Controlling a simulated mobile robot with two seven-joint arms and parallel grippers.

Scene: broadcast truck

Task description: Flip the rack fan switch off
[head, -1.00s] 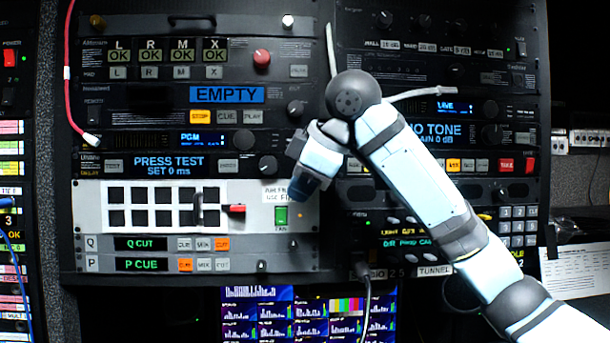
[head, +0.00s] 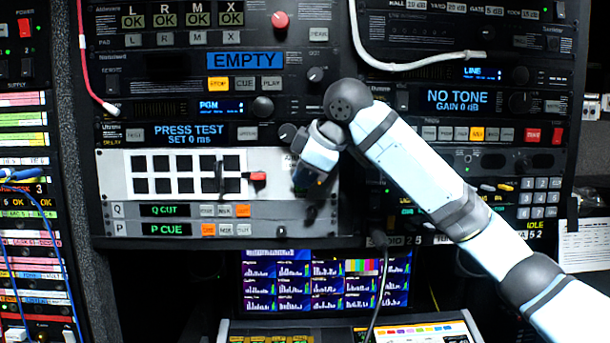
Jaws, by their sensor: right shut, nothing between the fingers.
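The rack fan switch is hidden in the head view behind my right gripper. It sits at the right end of the pale panel (head: 190,206) with the black square grid. Only a scrap of the white label above the switch shows. My right gripper (head: 306,186) is shut and empty, and points down and in at the panel in front of that spot. Whether it touches the switch cannot be told, and the switch's position cannot be seen. My left gripper is not in view.
A red-tipped plug or lever (head: 258,176) sticks out just left of my right gripper. A black cable (head: 380,270) hangs below right. A white cable (head: 430,62) loops at the upper right. A monitor (head: 325,280) and a control desk (head: 350,330) lie below.

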